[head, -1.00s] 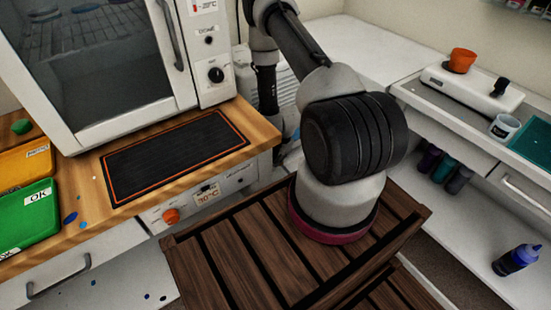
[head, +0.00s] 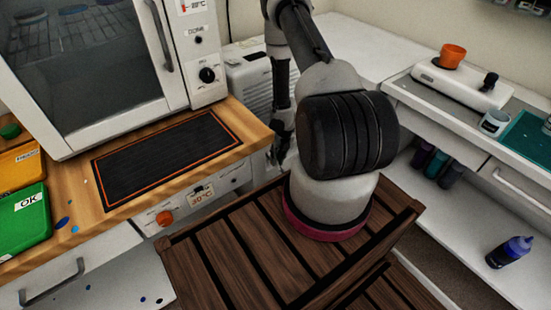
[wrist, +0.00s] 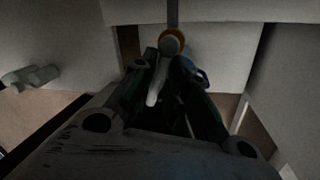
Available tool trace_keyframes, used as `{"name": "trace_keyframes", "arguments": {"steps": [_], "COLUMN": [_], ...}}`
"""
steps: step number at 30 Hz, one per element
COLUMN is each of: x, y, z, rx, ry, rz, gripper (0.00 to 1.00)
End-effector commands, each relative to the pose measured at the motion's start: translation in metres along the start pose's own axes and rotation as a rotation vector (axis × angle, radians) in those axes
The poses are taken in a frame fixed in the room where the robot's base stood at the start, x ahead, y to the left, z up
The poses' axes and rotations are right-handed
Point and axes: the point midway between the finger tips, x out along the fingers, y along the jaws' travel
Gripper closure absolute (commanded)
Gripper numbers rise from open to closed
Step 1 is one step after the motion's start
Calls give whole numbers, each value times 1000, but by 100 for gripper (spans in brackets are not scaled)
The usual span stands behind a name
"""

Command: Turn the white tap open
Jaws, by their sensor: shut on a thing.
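My gripper (wrist: 167,68) shows in the wrist view with its dark fingers close together, shut on the white tap (wrist: 154,88). The tap's pale lever lies between the fingers. A round grey end with an orange ring (wrist: 172,35) sits just beyond the fingertips, under a thin vertical pipe. In the head view my gripper (head: 280,152) is low beside the right end of the wooden bench, partly behind my arm. The tap cannot be made out there. How far the lever is turned is hard to tell in the dark wrist view.
The wooden bench (head: 258,130) with a black mat (head: 165,160) and an oven (head: 95,70) stands at left. A drawer front with an orange knob (head: 165,218) is below it. A white portable unit (head: 250,82) stands behind my arm. A white shelf counter (head: 400,88) is at right.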

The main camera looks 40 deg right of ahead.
Motion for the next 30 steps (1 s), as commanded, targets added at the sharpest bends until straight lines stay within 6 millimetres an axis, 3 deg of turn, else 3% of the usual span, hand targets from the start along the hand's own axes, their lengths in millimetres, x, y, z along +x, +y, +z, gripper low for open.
{"name": "trace_keyframes", "arguments": {"steps": [13, 30], "x": [-1, -2], "y": [-3, -2], "z": [4, 6], "rx": [-278, -351], "ry": [50, 60], "rz": [-2, -2], "gripper": [100, 100]}}
